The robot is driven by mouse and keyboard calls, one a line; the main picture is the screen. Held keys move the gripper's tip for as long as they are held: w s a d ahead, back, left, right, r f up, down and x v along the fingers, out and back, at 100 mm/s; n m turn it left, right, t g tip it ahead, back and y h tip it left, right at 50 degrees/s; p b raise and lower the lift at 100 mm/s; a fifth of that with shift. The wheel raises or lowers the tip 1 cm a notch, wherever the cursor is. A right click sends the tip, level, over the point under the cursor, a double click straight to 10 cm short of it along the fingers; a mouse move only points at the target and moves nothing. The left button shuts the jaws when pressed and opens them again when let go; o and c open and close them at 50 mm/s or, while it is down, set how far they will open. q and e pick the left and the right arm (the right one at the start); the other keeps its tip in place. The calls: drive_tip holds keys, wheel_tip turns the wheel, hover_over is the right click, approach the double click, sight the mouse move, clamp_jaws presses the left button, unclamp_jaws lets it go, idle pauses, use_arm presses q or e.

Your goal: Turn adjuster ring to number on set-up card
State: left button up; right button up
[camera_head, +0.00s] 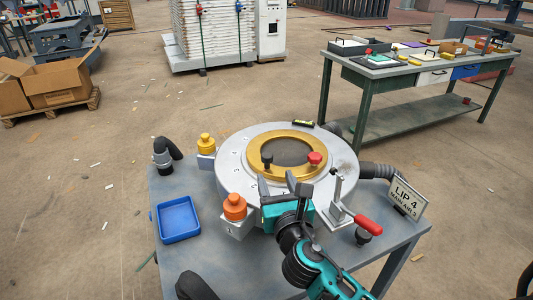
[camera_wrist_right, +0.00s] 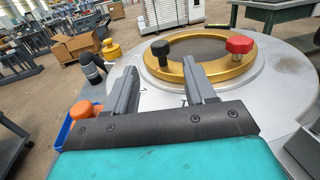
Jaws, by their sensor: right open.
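The set-up card (camera_head: 404,198) stands at the right of the table and reads "LIP 4" above "MAIN AIR 3". The gold adjuster ring (camera_head: 254,150) lies in a round silver die (camera_head: 232,172); small marks on the silver face are too small to read. The ring carries a black knob (camera_head: 267,160) at its near left and a red knob (camera_head: 314,158) at its right. My right gripper (camera_head: 279,186) is open and empty at the near side of the ring. In the right wrist view, its fingers (camera_wrist_right: 160,68) point toward the black knob (camera_wrist_right: 160,48), apart from it. My left gripper is not visible.
An orange knob (camera_head: 235,206) and a yellow knob (camera_head: 206,142) stand at the die's left. A red-handled clamp (camera_head: 367,224) and a grey hose (camera_head: 377,171) are at its right. A blue tray (camera_head: 178,219) lies on the grey table (camera_head: 210,262). A workbench (camera_head: 415,66) stands behind.

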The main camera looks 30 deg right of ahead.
sight(268, 161)
drive_tip(key=x, duration=0.9)
drive_tip(key=shift+w+d, duration=0.1)
drive_tip(key=shift+w, duration=0.25)
clamp_jaws()
drive_tip(key=shift+f, duration=0.1)
